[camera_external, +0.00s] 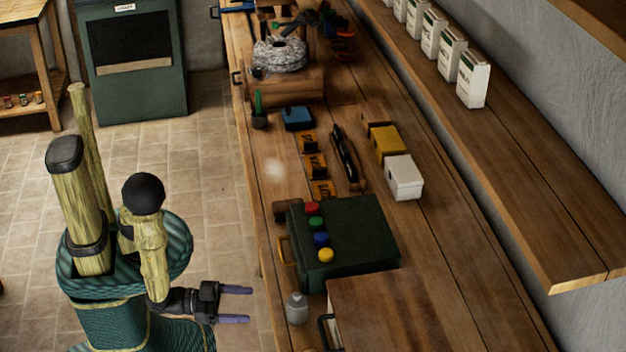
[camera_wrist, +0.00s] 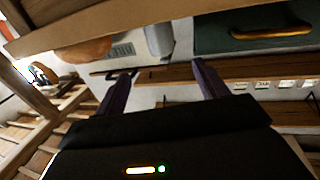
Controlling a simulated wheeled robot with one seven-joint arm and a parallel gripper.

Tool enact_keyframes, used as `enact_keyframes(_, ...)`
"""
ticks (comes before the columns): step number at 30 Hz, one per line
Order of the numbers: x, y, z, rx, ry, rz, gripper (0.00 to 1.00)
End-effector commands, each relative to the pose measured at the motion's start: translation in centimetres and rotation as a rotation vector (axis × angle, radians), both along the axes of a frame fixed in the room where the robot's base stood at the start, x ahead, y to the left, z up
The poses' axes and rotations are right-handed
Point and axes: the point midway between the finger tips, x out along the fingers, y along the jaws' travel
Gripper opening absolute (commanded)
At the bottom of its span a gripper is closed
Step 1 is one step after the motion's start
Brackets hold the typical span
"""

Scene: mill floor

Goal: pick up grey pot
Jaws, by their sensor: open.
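The grey pot (camera_external: 297,308) is a small light-grey vessel with a narrow top. It stands on the wooden counter by its left edge, just in front of the dark green box. My gripper (camera_external: 248,305) is left of the pot, off the counter's edge, with its two purple fingers apart and pointing toward it. There is a clear gap between fingertips and pot. In the wrist view the grey pot (camera_wrist: 158,40) shows at the top, beyond and between the spread fingers of my gripper (camera_wrist: 165,68). Nothing is between the fingers.
The green box (camera_external: 350,240) with coloured buttons and a yellow handle stands close behind the pot. A wooden-topped box (camera_external: 425,312) with a dark handle is close to its right. A brown rounded thing (camera_wrist: 85,50) lies near the pot in the wrist view.

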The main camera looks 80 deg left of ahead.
Motion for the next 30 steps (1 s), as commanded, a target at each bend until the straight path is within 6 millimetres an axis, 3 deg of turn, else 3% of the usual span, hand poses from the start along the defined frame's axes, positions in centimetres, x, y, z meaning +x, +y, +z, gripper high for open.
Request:
enact_keyframes(16,9.3,-2.0,0.1,-0.001,-0.002,0.003,0.72)
enact_keyframes(30,10.4,-2.3,0.0,0.001,-0.001,0.001,0.72)
